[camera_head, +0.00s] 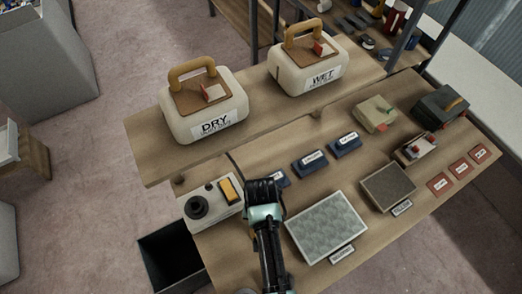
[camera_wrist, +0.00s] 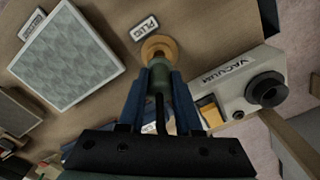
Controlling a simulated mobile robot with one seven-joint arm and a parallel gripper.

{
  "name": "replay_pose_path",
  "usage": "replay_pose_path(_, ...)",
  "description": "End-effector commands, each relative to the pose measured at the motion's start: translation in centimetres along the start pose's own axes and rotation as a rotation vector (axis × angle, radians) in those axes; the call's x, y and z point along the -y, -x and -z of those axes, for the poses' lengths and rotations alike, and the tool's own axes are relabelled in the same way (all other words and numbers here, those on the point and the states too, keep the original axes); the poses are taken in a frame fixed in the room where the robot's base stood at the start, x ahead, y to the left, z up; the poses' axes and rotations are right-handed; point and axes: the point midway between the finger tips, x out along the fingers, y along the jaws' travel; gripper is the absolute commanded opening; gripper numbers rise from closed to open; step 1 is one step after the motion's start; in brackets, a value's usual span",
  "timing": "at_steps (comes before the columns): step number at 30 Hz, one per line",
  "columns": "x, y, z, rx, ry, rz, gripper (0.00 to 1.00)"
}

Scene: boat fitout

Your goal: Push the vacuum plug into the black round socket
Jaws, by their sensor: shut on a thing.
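My gripper (camera_wrist: 159,74) is shut on the vacuum plug (camera_wrist: 159,82), a grey-green cylinder with a dark cable, held between the two blue fingers. A round tan disc (camera_wrist: 158,46) shows at the plug's far end, beside the PLUG label (camera_wrist: 146,28); I cannot tell whether plug and disc touch. The white vacuum box (camera_wrist: 238,92) has the black round socket (camera_wrist: 267,90), right of and apart from the plug. In the head view the socket (camera_head: 196,207) is left of my gripper (camera_head: 263,190), whose fingers and plug are hidden there.
An orange switch (camera_head: 230,189) is on the vacuum box. A grey textured panel (camera_head: 327,227) lies right of my gripper. Blue labelled blocks (camera_head: 310,163) are behind it. DRY (camera_head: 205,110) and WET (camera_head: 318,72) containers stand at the back. A dark open bin (camera_head: 172,257) is below the bench's left edge.

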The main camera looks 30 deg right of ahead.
Motion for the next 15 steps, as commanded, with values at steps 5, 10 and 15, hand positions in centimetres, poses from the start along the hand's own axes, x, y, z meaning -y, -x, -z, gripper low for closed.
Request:
replay_pose_path(5,0.0,-0.4,0.0,0.0,0.0,0.0,0.0)
replay_pose_path(10,0.0,-0.8,0.0,0.0,0.0,0.0,0.0)
replay_pose_path(15,0.0,-1.3,0.0,0.0,0.0,0.0,0.0)
